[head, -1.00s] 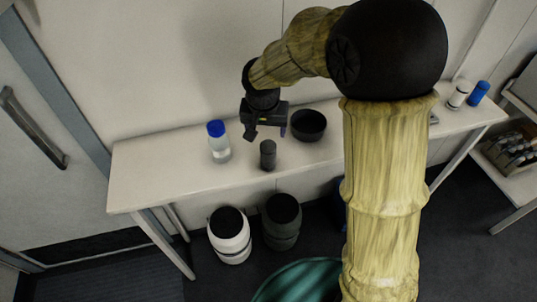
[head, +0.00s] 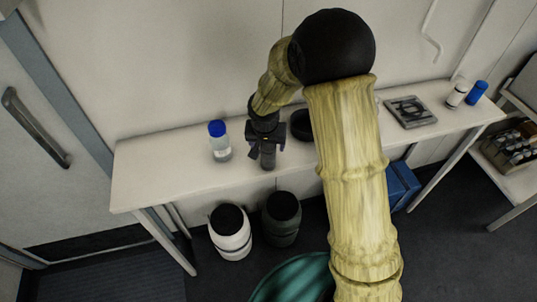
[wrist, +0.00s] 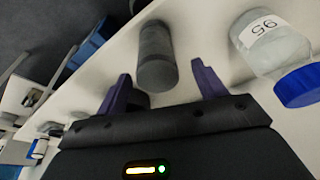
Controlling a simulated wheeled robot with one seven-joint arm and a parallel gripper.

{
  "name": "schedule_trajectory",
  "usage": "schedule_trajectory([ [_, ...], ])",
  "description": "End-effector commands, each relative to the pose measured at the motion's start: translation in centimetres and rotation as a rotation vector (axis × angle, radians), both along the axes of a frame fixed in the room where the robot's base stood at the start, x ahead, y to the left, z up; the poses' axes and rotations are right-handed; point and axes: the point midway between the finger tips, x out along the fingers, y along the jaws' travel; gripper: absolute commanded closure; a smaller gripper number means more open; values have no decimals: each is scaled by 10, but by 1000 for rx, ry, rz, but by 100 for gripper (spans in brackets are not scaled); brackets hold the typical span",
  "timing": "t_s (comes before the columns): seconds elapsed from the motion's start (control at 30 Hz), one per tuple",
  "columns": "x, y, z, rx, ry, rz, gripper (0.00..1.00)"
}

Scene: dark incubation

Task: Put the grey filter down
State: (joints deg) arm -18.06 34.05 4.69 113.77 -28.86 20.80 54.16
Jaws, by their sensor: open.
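The grey filter, a small dark grey cylinder (head: 268,160), stands on the white table near its front edge in the head view. The wrist view shows the cylinder (wrist: 157,57) just beyond and between my two fingertips, with pale table visible on both sides of it. My gripper (head: 265,151) is right at the cylinder in the head view and partly hides it. In the wrist view, my gripper (wrist: 164,78) has its dark purple fingers spread apart, with nothing held between them.
A clear bottle with a blue cap (head: 220,142), labelled 95, stands left of my gripper. A black bowl (head: 300,124) is behind to the right, partly hidden by my arm. A grey tray (head: 412,111) and two small bottles are farther right. Bins stand below the table.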

Motion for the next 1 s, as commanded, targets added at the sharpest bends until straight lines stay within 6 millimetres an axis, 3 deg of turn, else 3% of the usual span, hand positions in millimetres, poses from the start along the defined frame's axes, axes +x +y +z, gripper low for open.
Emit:
schedule_trajectory([
  [0.4,7,-4,-45,-2,3,0,30],
  [1.0,8,-4,-49,0,1,0,30],
])
